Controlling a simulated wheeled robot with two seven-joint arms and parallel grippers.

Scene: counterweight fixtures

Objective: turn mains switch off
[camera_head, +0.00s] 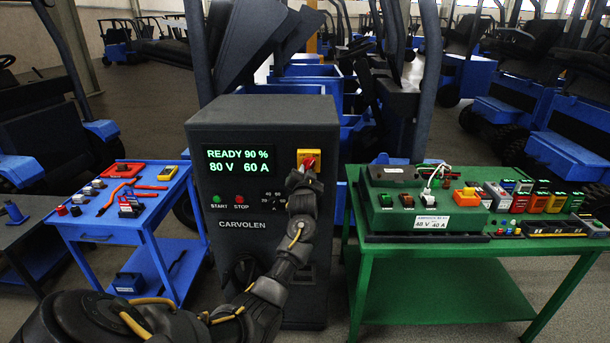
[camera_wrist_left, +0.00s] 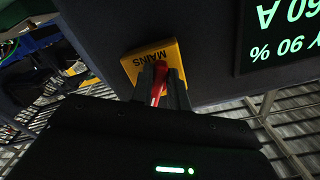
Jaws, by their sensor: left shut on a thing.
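The mains switch is a red handle (camera_head: 311,160) on a yellow plate (camera_head: 302,153), at the upper right of the dark charger cabinet's front (camera_head: 228,255). In the left wrist view the yellow plate (camera_wrist_left: 139,62) reads MAINS, upside down, and the red handle (camera_wrist_left: 157,84) stands between my fingers. My left gripper (camera_head: 306,174) is at the switch in the head view; in the wrist view my left gripper (camera_wrist_left: 162,80) is shut on the red handle. The cabinet's display (camera_head: 239,160) is lit and reads READY 90 %, 80 V 60 A. My right gripper is out of view.
START (camera_head: 217,199) and STOP (camera_head: 241,199) buttons sit below the display. A blue cart (camera_head: 145,226) with tools stands left of the cabinet. A green bench (camera_head: 440,290) with a smaller charger and several coloured blocks stands right. Blue forklifts fill the background.

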